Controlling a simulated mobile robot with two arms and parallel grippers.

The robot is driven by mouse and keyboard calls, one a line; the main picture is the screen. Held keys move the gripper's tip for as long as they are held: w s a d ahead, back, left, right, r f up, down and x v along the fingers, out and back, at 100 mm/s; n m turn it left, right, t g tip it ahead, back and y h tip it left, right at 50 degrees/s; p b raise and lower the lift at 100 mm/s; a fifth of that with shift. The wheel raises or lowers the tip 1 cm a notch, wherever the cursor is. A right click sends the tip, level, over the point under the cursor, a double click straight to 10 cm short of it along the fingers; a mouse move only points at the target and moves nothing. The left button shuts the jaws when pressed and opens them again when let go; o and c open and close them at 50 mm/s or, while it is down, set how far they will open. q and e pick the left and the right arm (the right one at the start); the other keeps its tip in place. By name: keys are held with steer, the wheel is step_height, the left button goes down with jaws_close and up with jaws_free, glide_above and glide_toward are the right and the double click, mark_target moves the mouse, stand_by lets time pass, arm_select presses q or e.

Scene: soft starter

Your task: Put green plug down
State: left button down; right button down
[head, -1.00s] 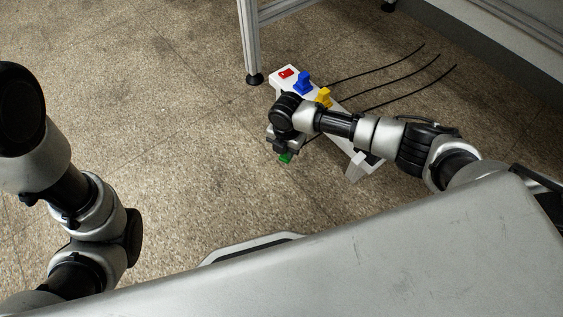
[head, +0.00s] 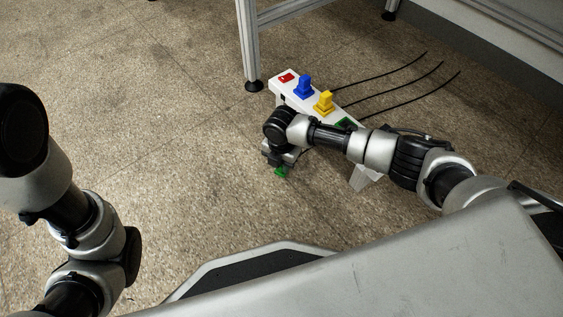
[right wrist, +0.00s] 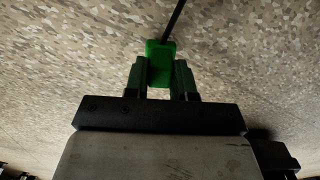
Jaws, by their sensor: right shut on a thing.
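The green plug (head: 281,171) is held at the tip of my right gripper (head: 279,166), in front and left of the white power strip (head: 285,93). In the right wrist view the green plug (right wrist: 160,62) sits between the two fingers of my right gripper (right wrist: 161,76), with its black cord leading up and away. Only speckled floor shows around it there; its height above the floor is hard to tell. A blue plug (head: 303,87) and a yellow plug (head: 324,104) stand in the strip. A green socket patch (head: 345,124) shows on the strip near my arm. My left gripper is out of view.
The strip has a red switch (head: 287,77) at its far end. Black cords (head: 385,73) run right across the floor. A metal table leg (head: 248,45) stands just behind the strip. The floor left of my right gripper is clear.

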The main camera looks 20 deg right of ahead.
steer(key=shift+f, duration=0.55)
steer(key=c, duration=0.9)
jaws_free()
steer(key=shift+c, duration=0.2)
steer(key=shift+r, duration=0.1)
